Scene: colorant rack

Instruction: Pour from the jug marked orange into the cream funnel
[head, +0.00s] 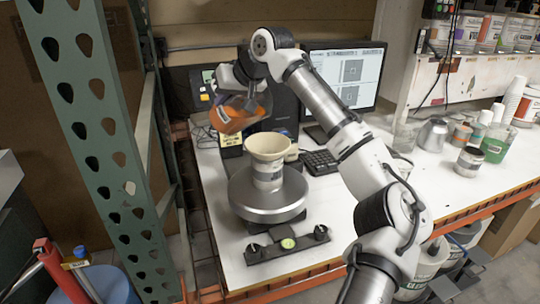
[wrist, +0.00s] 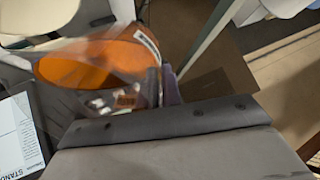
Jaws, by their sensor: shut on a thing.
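The jug with orange contents (head: 238,115) is held in the air, tilted, above and slightly left of the cream funnel (head: 267,148). My gripper (head: 262,92) is shut on the jug at its right side. In the wrist view the jug (wrist: 100,62) shows its round opening with an orange inside and a small label on the rim. The cream funnel sits upright on a labelled container (head: 267,176) on a round metal plate (head: 268,203). In the wrist view a pale blurred shape beside the jug may be the funnel. No falling stream is clear to me.
A monitor (head: 346,75) and a keyboard (head: 320,162) stand behind the plate. A green perforated rack post (head: 95,130) rises at the left. Several cups, jars and a metal pitcher (head: 433,134) stand on the right of the white table (head: 440,187).

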